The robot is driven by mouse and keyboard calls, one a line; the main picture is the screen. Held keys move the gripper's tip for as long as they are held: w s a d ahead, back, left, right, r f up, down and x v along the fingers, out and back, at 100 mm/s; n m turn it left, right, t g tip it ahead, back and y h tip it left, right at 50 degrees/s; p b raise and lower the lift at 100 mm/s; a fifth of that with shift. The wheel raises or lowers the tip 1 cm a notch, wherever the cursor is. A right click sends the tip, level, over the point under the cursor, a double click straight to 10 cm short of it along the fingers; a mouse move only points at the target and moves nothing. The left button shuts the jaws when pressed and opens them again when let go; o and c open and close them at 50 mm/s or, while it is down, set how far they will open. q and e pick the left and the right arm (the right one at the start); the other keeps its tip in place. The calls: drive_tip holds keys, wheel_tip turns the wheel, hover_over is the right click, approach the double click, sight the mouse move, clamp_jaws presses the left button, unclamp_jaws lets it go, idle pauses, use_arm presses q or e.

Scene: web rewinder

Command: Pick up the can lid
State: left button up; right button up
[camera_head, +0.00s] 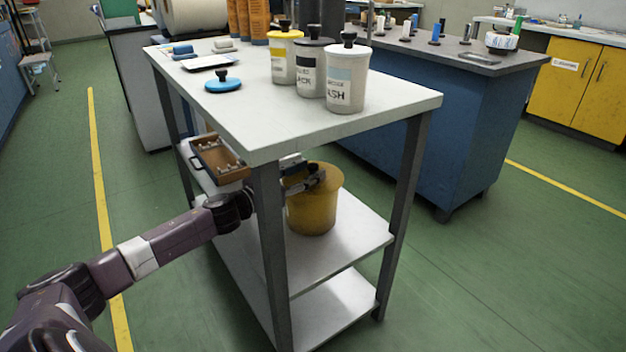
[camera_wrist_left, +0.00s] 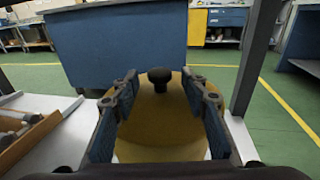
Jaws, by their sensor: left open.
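A yellow can (camera_head: 312,213) stands on the middle shelf of the white cart, partly hidden by my left gripper and the cart's top. Its yellow lid (camera_wrist_left: 162,118) has a black knob (camera_wrist_left: 159,77) and fills the middle of the left wrist view. My left gripper (camera_head: 305,181) reaches in under the cart's top at the can's upper part. In the left wrist view its fingers (camera_wrist_left: 159,86) are open, one on each side of the knob, with a gap on both sides. Whether the fingers touch the lid cannot be told. My right gripper is out of view.
The cart's top (camera_head: 380,108) and front leg (camera_head: 272,255) are close to my left arm. A brown tray (camera_head: 218,160) lies left of the can. On top stand several white canisters (camera_head: 346,80) and a blue lid (camera_head: 223,86). Green floor is clear at right.

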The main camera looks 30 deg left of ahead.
use_arm(q)
drive_tip(key=shift+x, duration=1)
drive_tip(key=shift+c, duration=0.5)
clamp_jaws()
